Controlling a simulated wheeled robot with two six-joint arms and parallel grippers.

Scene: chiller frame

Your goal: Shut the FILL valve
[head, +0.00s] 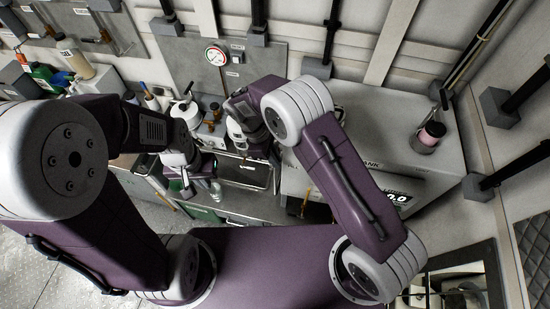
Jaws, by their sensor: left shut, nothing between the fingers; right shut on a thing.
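My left gripper (187,187) points down over the front of the bench, shut and empty. My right gripper (241,146) is to its right, near the back of a metal tray. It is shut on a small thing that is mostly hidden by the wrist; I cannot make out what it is. A small brass-coloured fitting (212,126) shows between the two wrists. I cannot read a FILL label, and I cannot tell which fitting is the FILL valve or how its handle is turned.
A round gauge (215,56) is on the back panel. The grey tank (385,110) stands right, with a pink-topped jar (432,134) on it and a display (397,198) on its front. Bottles (76,60) crowd the left. The metal tray (242,176) lies below my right wrist.

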